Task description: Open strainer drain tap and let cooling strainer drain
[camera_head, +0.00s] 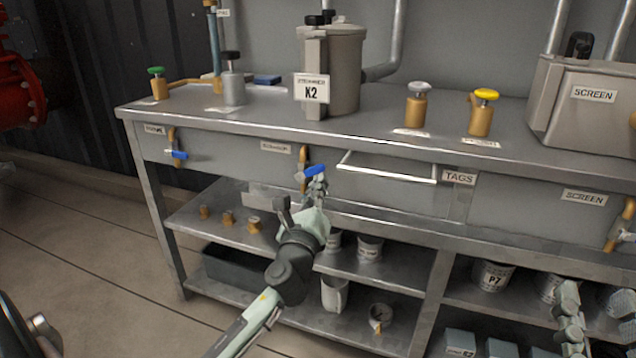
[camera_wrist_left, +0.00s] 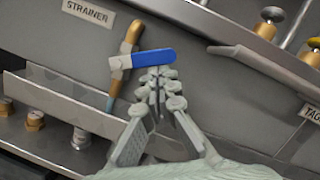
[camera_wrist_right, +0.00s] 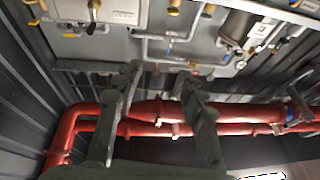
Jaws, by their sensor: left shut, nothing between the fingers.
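The strainer drain tap is a brass pipe (camera_head: 304,160) on the bench front with a blue lever (camera_head: 316,170). The lever lies roughly sideways, across the pipe. In the left wrist view the blue lever (camera_wrist_left: 152,57) sits right of the brass pipe (camera_wrist_left: 131,38), near a STRAINER label (camera_wrist_left: 87,12). The grey strainer canister (camera_head: 343,65), tagged K2, stands on the bench above. My left gripper (camera_head: 318,186) is shut and empty, its tips just below the lever; contact is unclear. They also show in the left wrist view (camera_wrist_left: 158,74). My right gripper (camera_wrist_right: 158,76) is open and empty, low at the right (camera_head: 568,292).
A second blue-handled tap (camera_head: 176,154) is at the left. A metal trough (camera_wrist_left: 60,110) lies below the lever. The lower shelf holds brass fittings (camera_head: 228,217) and cups (camera_head: 369,248).

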